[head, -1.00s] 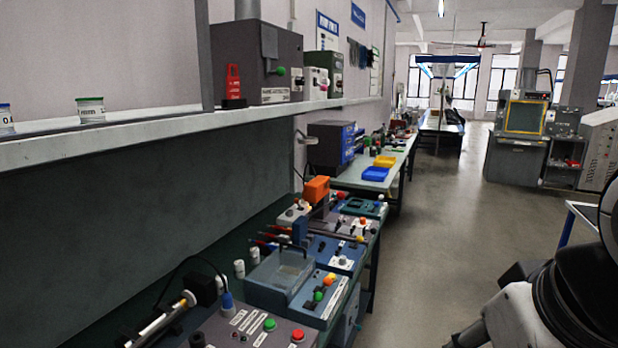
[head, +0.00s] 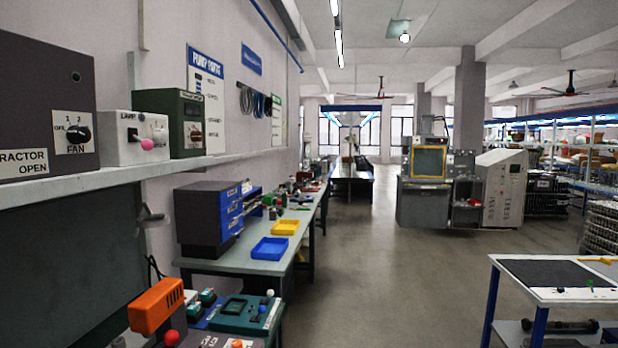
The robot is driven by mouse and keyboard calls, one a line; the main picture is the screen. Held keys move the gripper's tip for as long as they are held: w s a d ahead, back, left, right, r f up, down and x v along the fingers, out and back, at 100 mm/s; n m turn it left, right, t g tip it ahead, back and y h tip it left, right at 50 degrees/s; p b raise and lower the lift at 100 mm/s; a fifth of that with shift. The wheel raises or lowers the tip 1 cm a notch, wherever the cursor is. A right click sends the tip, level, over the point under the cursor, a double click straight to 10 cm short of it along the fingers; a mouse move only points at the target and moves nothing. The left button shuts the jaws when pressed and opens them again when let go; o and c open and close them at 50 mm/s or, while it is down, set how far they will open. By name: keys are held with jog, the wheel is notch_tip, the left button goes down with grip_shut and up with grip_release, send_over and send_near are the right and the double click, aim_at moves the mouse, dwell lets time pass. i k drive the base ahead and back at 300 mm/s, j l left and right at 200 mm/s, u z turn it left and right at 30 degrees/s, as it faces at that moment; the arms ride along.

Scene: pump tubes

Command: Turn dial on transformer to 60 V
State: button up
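A dark green box (head: 178,119) stands on the upper shelf at the left in the head view. Further left is a large dark grey box (head: 45,100) with a dial marked FAN (head: 77,134). My gripper is not in view.
The shelf (head: 100,182) runs along the left wall. Below it is a bench with an orange device (head: 156,305). A further bench holds a blue drawer unit (head: 212,215) and a blue tray (head: 270,249). A white-topped table (head: 510,292) stands at right. The floor between is clear.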

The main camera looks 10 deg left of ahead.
aim_at(195, 136)
jog(key=i, duration=0.95)
jog(key=i+u, duration=0.1)
jog(key=i, duration=0.85)
jog(key=l, duration=0.1)
